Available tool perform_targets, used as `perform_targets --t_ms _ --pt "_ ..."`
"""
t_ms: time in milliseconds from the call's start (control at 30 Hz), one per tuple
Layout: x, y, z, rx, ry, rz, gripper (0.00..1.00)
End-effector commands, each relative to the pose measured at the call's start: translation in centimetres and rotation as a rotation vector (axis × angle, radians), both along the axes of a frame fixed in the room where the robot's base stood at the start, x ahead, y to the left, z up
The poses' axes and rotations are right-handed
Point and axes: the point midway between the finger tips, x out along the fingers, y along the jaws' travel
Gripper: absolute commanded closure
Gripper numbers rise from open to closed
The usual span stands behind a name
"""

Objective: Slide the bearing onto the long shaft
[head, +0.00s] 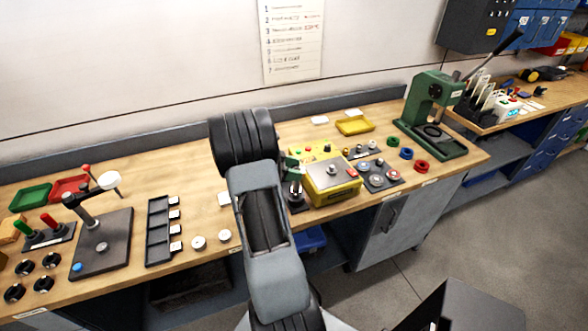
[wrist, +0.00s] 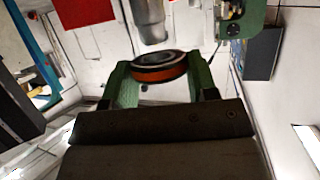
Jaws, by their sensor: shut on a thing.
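My gripper's green fingers (wrist: 161,85) are shut on the bearing (wrist: 160,75), a ring with an orange-brown outer band and a dark rim, held between the fingertips in the wrist view. A grey metal cylinder, seemingly the long shaft (wrist: 149,20), shows just above the ring in that view. Its near end is close to the ring's far rim; I cannot tell whether they touch, and the ring is not seen around it. In the head view my gripper (head: 292,170) is over the bench beside a yellow box; the bearing and shaft are not clear there, partly hidden by my arm.
The yellow box (head: 332,188) with a grey top stands close right of my gripper. A plate with round parts (head: 377,180), coloured rings (head: 406,153) and a green press (head: 430,115) stand farther right. A black slotted tray (head: 158,232) and a dark stand (head: 103,246) are left.

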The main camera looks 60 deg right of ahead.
Motion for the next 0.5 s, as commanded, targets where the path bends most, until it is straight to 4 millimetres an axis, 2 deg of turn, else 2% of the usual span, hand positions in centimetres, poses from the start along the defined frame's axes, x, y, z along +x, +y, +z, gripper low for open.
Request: perform_targets --t_ms 500 --pt "0.0 0.0 -1.6 -0.001 0.001 0.000 0.73"
